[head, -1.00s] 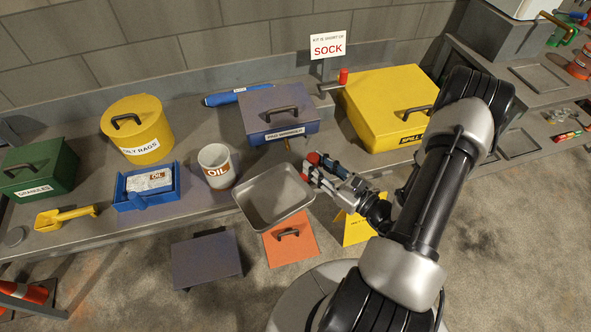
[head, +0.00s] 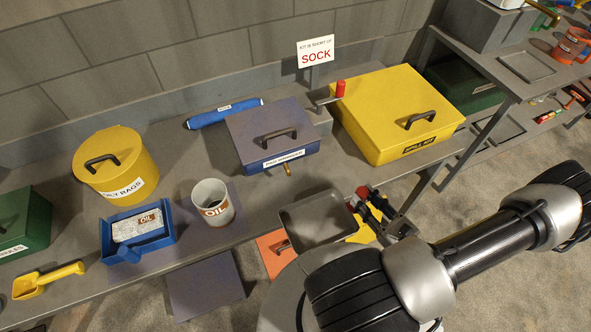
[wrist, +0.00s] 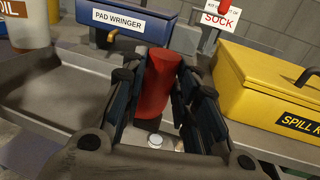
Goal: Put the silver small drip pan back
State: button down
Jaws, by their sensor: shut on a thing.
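The silver small drip pan (head: 316,222) is a shallow grey metal tray; in the head view it hangs at the front edge of the bench, left of my gripper (head: 368,206). My gripper is shut on a red grip at the pan's right side. In the wrist view the red grip stands between the fingers (wrist: 163,90), and the pan (wrist: 50,92) extends to the left. The pan looks roughly level. How far it is above the bench or floor I cannot tell.
Behind the pan on the bench (head: 70,290) stand the blue pad wringer box (head: 272,138) and the yellow spill kit (head: 395,118). A white oil mug (head: 212,202) is to the left. A dark panel (head: 205,284) and an orange piece (head: 272,262) show below the bench's front edge.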

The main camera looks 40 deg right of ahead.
jog(key=w+b, duration=0.2)
jog(key=w, duration=1.5)
jog(key=shift+d, duration=0.2)
jog(key=shift+f+b, duration=0.75)
jog(key=shift+f, duration=0.95)
jog(key=shift+f, duration=0.2)
jog(key=c, duration=1.2)
grip_release()
jog(key=shift+c, duration=0.2)
jog(key=shift+r, duration=0.25)
jog(key=s+p, duration=0.1)
jog(key=s, duration=1.1)
jog(key=shift+a+p, duration=0.15)
jog(key=shift+p, duration=0.15)
